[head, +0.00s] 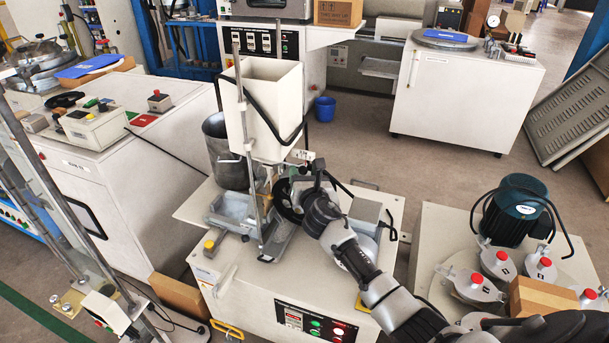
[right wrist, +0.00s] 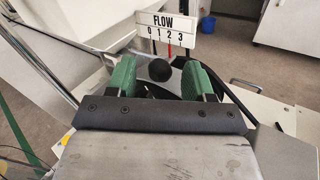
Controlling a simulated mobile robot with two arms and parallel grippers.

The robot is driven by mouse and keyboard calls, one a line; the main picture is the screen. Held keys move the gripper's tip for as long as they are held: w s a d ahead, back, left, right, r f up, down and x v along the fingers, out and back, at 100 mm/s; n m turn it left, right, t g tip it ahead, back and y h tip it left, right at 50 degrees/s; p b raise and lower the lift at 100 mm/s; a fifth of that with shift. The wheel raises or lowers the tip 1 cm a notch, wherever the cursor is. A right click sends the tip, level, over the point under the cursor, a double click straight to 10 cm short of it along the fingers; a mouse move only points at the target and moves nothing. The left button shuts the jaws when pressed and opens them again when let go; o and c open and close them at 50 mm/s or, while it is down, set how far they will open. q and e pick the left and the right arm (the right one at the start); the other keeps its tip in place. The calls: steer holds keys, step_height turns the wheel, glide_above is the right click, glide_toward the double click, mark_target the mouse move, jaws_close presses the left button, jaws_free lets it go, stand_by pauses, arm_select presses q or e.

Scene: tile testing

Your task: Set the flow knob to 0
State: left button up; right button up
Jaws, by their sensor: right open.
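The flow scale (right wrist: 165,24) is a white plate marked FLOW with 0, 1, 2 and 3. A thin red pointer (right wrist: 169,49) stands at about the 2. A black ball knob (right wrist: 158,69) sits below the plate, between the two green fingers of my right gripper (right wrist: 161,77), with a gap to each side. The gripper is open. In the head view the small scale plate (head: 302,154) shows beside the cream hopper (head: 262,105), and my right gripper (head: 304,182) is just below it. The knob is hidden there by the gripper. My left gripper is not in view.
The hopper's metal rods and a black hose stand close to the left of my right gripper. A grey metal block (head: 365,210) is close on its right. A machine with a green motor (head: 515,212) stands to the right. A blue bucket (head: 325,108) is on the floor behind.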

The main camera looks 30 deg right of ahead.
jaws_close()
steer(key=shift+w+a, duration=0.1)
steer(key=shift+a, duration=0.05)
steer(key=shift+w+a+b, duration=0.3)
steer(key=shift+w+a, duration=0.45)
steer(key=shift+w, duration=0.15)
steer(key=shift+c, duration=1.8)
jaws_free()
steer(key=shift+r, duration=0.1)
steer(key=o, duration=0.4)
steer(key=shift+w+a, duration=0.1)
steer(key=shift+a, duration=0.05)
steer(key=shift+c, duration=0.2)
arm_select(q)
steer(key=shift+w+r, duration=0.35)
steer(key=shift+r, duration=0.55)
